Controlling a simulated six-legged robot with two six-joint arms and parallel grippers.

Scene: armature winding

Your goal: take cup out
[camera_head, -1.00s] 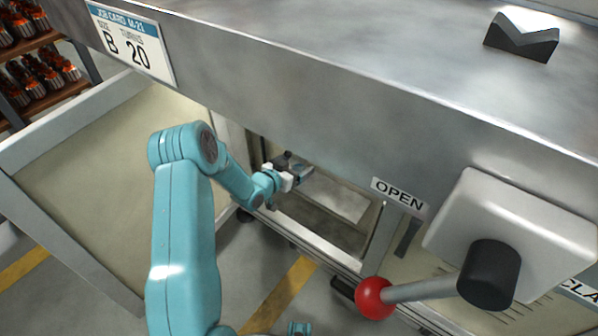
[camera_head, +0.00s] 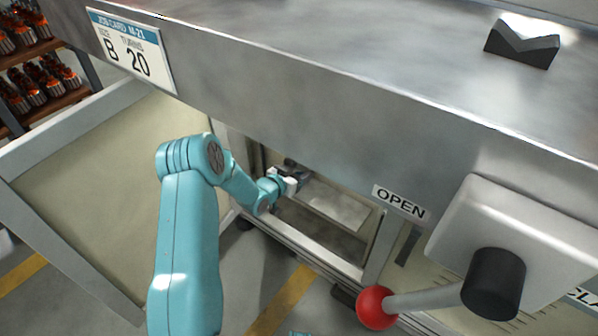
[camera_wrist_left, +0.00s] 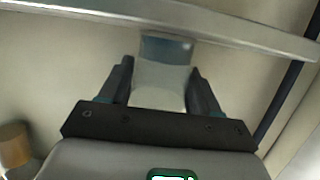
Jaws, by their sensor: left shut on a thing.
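My left gripper (camera_head: 300,178) reaches into the open bay under the metal bench. In the left wrist view, its two dark fingers (camera_wrist_left: 160,88) stand on either side of a pale, cup-like piece (camera_wrist_left: 160,82) with a blue-grey patch at its far end. The gripper is shut on this piece, which I take to be the cup. In the head view the cup cannot be made out clearly at the gripper. My right gripper is not in view.
The bench edge (camera_head: 330,100) overhangs the bay. A lever with a red knob (camera_head: 376,307) stands at right, near the OPEN label (camera_head: 399,202). A brown cylinder (camera_wrist_left: 14,145) shows in the wrist view.

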